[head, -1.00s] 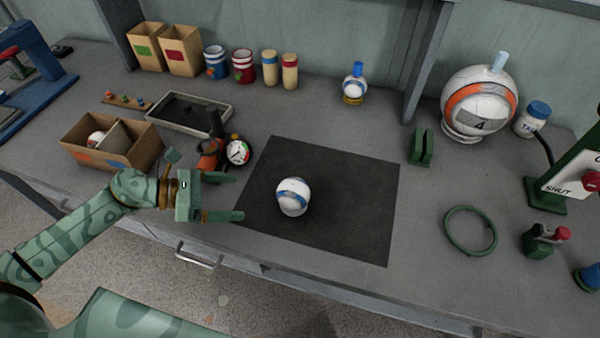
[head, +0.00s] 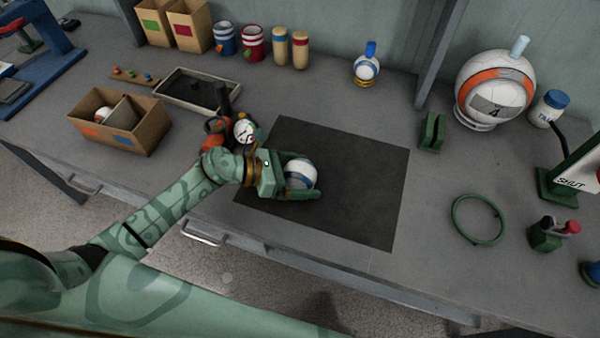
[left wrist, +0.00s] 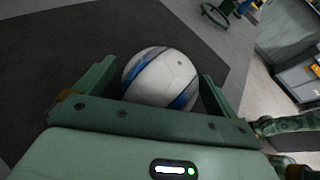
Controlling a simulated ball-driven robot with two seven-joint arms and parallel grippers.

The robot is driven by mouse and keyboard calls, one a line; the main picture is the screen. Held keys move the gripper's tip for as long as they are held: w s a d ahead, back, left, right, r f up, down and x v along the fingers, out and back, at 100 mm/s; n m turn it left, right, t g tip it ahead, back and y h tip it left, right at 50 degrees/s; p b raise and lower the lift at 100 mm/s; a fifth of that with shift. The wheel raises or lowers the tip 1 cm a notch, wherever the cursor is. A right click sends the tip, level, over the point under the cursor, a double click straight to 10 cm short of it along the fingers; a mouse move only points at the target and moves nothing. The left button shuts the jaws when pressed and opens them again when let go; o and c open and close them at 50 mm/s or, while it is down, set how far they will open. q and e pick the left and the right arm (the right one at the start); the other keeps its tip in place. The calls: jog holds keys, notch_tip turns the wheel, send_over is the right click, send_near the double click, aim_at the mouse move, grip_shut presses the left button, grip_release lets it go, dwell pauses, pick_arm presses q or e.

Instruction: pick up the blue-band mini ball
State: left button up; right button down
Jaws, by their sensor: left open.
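The white mini ball with a blue band (head: 301,175) rests on the dark mat (head: 362,196). In the left wrist view the ball (left wrist: 160,76) sits between the two open fingers of the left gripper (left wrist: 155,85). I cannot tell whether either finger touches it.
A pressure gauge (head: 244,131) stands close behind my left wrist. A divided cardboard box (head: 146,135) and a grey tray (head: 226,118) are to the left. A green ring (head: 456,222) lies to the right. The right part of the mat is clear.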

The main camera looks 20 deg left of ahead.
pick_arm(q)
jog(key=shift+w+d+f, duration=0.25)
jog(key=shift+d+f, duration=0.1)
jog(key=shift+d, duration=0.15)
jog(key=c, duration=1)
jog(key=shift+r, duration=0.1)
